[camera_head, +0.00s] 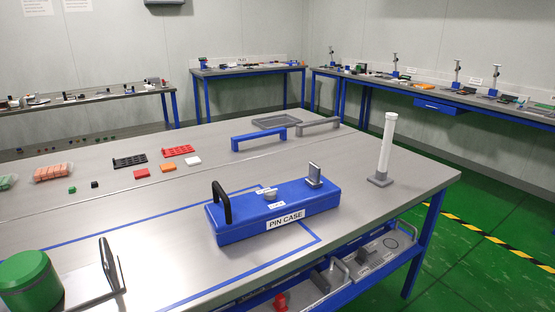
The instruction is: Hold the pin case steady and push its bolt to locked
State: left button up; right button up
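The blue pin case (240,225) lies on the near workbench, labelled PIN CASE on its front. A black arched handle (226,203) stands up at its left end, and a grey upright plate (314,174) stands near its right end. On its top, a small grey knob (270,194) sits between two small white labels too small to read. It may be the bolt; I cannot tell its position. Neither of my grippers is in view, and nothing touches the case.
Blue tape (180,300) marks the bench around the case. A white post (386,145) stands at right. Blocks, racks, handles and a grey tray (276,121) lie farther back. Bare bench surrounds the case.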

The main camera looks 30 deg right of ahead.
aim_at(313, 182)
jog(key=k, duration=1.1)
jog(key=z, duration=1.15)
jog(key=i, duration=1.75)
jog(key=u, duration=0.55)
